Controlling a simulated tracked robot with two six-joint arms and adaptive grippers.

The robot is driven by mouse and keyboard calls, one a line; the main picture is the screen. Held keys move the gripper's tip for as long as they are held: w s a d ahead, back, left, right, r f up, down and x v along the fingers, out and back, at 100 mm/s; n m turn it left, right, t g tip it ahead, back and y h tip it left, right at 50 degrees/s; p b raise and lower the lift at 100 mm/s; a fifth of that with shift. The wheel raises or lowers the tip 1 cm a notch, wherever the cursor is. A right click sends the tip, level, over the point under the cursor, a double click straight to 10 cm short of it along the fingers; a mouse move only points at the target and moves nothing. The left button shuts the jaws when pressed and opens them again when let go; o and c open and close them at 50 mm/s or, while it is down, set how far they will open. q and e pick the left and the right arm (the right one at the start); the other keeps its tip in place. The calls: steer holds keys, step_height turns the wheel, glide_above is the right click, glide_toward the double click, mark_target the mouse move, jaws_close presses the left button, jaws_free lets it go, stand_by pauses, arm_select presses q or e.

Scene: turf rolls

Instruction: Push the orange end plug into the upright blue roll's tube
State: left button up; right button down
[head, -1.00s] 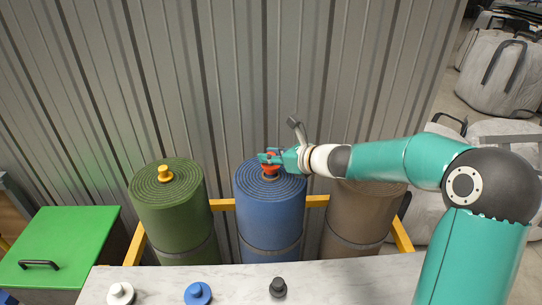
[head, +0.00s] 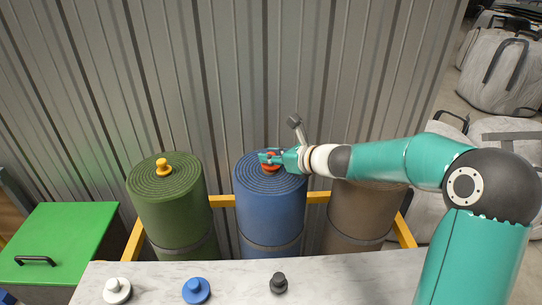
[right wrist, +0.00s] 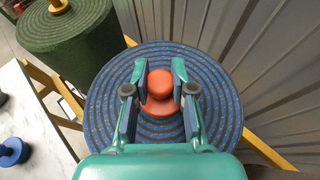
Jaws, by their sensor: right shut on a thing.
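The upright blue roll (head: 270,215) stands in the middle of the row of rolls. My right gripper (head: 271,158) is over the centre of its top, shut on the orange end plug (head: 271,168). In the right wrist view the plug's round knob (right wrist: 160,84) is between the two fingers, and its wider flange sits over the middle of the blue roll's top (right wrist: 215,125). The flange hides the tube mouth, and no gap shows under it in the head view. The plug looks upright. My left gripper is out of view.
A green roll (head: 172,215) with a yellow plug (head: 163,167) stands left, a brown roll (head: 355,220) right. White (head: 117,290), blue (head: 196,290) and black (head: 278,283) plugs stand on the pale counter (head: 235,285) in front. A corrugated wall (head: 220,80) rises close behind.

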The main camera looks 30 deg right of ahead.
steer(key=shift+f+b, duration=0.4)
steer(key=shift+f, duration=0.05)
steer(key=c, duration=0.9)
jaws_free()
steer(key=shift+s+r, duration=0.1)
steer(key=v, duration=1.1)
steer(key=shift+s, duration=0.35)
steer(key=shift+d, duration=0.2)
